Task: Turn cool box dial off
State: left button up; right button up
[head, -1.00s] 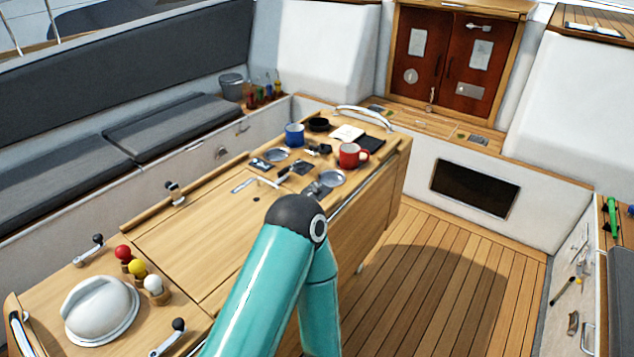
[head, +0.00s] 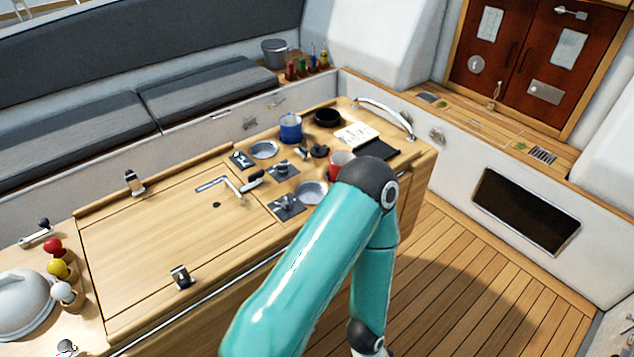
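The wooden cockpit table (head: 150,240) carries small dark square plates with fittings on them: one plate (head: 243,160) at the left, one (head: 281,169) in the middle and one (head: 287,206) nearer the front edge. I cannot tell which fitting, if any, is the cool box dial; no label is readable. A teal arm of mine rises from the bottom, bends at a dark elbow in front of the table's right part and runs down again. Neither gripper shows.
A blue mug (head: 290,127), a red mug (head: 340,163) partly behind my arm, a black bowl (head: 327,117) and round metal dishes stand on the table. A metal crank handle (head: 240,186) lies near the plates. The wooden floor (head: 460,280) at right is clear.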

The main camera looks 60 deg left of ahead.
aim_at(287, 205)
jog(key=z, duration=0.1)
jog(key=i, duration=1.7)
jog(key=u, duration=2.05)
jog(key=i, duration=0.3)
jog(key=u, duration=2.35)
